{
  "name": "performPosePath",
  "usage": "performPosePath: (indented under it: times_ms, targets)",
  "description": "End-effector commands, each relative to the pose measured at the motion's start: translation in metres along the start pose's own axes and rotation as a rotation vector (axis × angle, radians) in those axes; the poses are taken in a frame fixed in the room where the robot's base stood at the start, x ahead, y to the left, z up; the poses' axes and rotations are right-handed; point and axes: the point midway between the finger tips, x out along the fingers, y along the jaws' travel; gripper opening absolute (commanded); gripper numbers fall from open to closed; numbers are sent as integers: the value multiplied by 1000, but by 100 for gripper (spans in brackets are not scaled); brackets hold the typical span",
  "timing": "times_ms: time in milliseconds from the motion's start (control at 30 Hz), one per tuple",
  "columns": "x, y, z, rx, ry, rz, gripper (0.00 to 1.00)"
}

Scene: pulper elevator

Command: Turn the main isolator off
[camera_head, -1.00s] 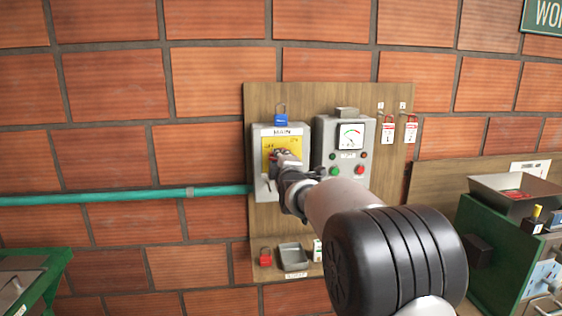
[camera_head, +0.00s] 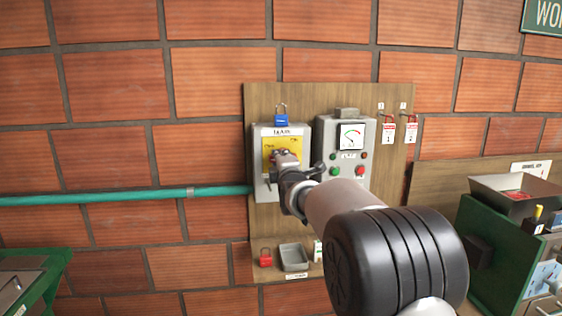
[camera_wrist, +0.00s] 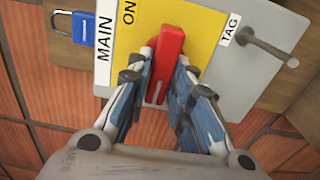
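The main isolator (camera_head: 262,180) is a grey box with a yellow plate, left on the wooden board. The ON label (camera_wrist: 128,13) shows at the upper left there. In the head view my gripper covers most of the handle, so its exact setting is hard to read.
A blue padlock (camera_head: 281,120) hangs above the isolator. A grey gauge box (camera_head: 345,150) with buttons stands close on the right. Red-and-white tags (camera_head: 399,132) hang further right. A red padlock (camera_head: 265,258) and a grey tray (camera_head: 293,257) are below.

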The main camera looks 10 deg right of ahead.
Motion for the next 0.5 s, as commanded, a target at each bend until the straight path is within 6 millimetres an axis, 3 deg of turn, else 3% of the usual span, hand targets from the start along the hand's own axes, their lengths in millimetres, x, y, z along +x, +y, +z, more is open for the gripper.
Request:
performPosePath:
  times_ms: [233, 500]
  targets:
    - [0, 0, 0, 2, 0, 0, 38]
    - [0, 0, 0, 3, 0, -1, 38]
